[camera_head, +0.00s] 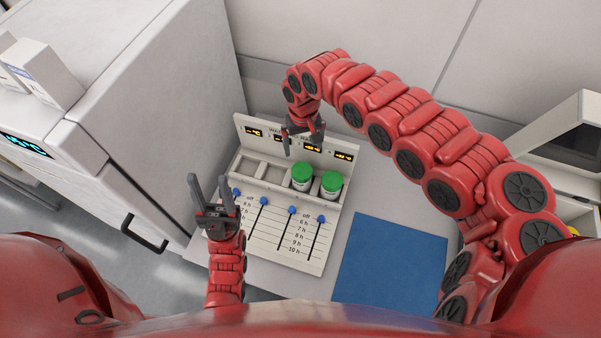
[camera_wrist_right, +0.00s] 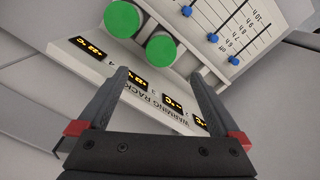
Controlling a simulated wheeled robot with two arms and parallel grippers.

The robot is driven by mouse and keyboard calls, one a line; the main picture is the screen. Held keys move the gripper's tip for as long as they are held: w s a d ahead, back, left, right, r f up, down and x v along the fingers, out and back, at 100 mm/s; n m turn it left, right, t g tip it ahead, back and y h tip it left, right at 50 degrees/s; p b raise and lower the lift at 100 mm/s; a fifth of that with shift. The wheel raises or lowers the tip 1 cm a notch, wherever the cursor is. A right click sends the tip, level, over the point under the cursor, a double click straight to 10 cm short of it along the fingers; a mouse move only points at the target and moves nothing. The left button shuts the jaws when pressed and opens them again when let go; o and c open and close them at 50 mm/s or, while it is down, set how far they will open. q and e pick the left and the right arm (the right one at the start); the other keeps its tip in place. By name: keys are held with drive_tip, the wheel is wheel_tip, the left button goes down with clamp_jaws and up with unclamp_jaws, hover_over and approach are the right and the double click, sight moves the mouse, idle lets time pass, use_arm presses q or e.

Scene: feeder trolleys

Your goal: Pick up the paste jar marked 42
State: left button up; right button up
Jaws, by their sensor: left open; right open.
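Two jars with green lids and white bodies stand upright in the two right-hand wells of the warming rack (camera_head: 256,228): one jar (camera_head: 302,173) in the third well and one (camera_head: 331,183) in the fourth. No number can be read on either jar. My right gripper (camera_head: 302,146) is open and empty above the rack's display panel, behind the jars. The right wrist view shows its jaws (camera_wrist_right: 158,76) apart, with the nearer green lid (camera_wrist_right: 160,50) just beyond them and the other lid (camera_wrist_right: 122,18) further off. My left gripper (camera_head: 209,183) is open and empty, left of the rack.
The two left wells are empty. Sliders with blue knobs (camera_head: 292,210) line the rack's front. A blue mat (camera_head: 391,262) lies bare on the table to the right. A white cabinet (camera_head: 150,90) stands at the left, and a wall closes the back.

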drive_tip(key=b, duration=0.8)
approach(302, 170)
drive_tip(key=f, duration=0.5)
drive_tip(key=shift+s+d+f, duration=0.15)
drive_tip(key=shift+s+f, duration=0.05)
drive_tip(key=shift+s, duration=0.15)
drive_tip(key=shift+f+p, duration=0.15)
drive_tip(key=shift+p, duration=0.3)
drive_tip(key=shift+f, duration=0.55)
drive_tip(key=shift+f+p, duration=0.15)
drive_tip(key=shift+p, duration=0.15)
wheel_tip(302, 170, down, 4)
drive_tip(key=shift+w+f+p, duration=0.1)
drive_tip(key=shift+p, duration=0.65)
drive_tip(key=shift+f, duration=0.35)
clamp_jaws()
